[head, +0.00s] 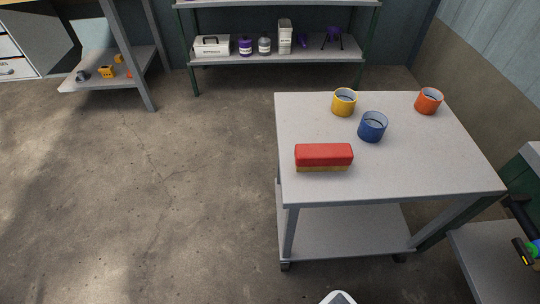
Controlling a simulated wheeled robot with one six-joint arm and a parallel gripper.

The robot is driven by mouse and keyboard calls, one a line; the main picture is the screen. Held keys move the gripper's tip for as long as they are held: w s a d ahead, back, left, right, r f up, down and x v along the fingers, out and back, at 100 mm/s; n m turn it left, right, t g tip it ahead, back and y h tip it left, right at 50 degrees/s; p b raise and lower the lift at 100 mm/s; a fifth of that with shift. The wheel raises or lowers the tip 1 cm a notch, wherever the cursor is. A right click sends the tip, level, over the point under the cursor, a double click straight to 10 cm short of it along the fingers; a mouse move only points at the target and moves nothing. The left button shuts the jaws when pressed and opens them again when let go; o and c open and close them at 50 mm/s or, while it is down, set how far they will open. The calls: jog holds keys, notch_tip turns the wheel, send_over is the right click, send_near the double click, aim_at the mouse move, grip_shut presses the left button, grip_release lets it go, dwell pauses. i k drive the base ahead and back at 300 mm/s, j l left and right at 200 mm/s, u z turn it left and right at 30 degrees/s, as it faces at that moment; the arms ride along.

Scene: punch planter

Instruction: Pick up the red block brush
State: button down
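The red block brush (323,154) lies on a grey cart's top shelf (430,175), near its front left corner. It has a red block on top and a tan layer underneath. Its long side runs left to right in the head view. My gripper is not recognisable in this view. A white rounded shape shows at the bottom edge, and I cannot tell which part it is.
A yellow cup (344,102), a blue cup (373,127) and an orange cup (428,101) stand behind and right of the brush. The cart has a lower shelf (345,232). A stocked shelf rack (275,58) stands at the back. Open concrete floor (150,200) lies left.

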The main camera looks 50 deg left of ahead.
aim_at(335, 156)
jog(key=u, duration=1.55)
jog(key=z, duration=1.7)
jog(key=u, duration=1.75)
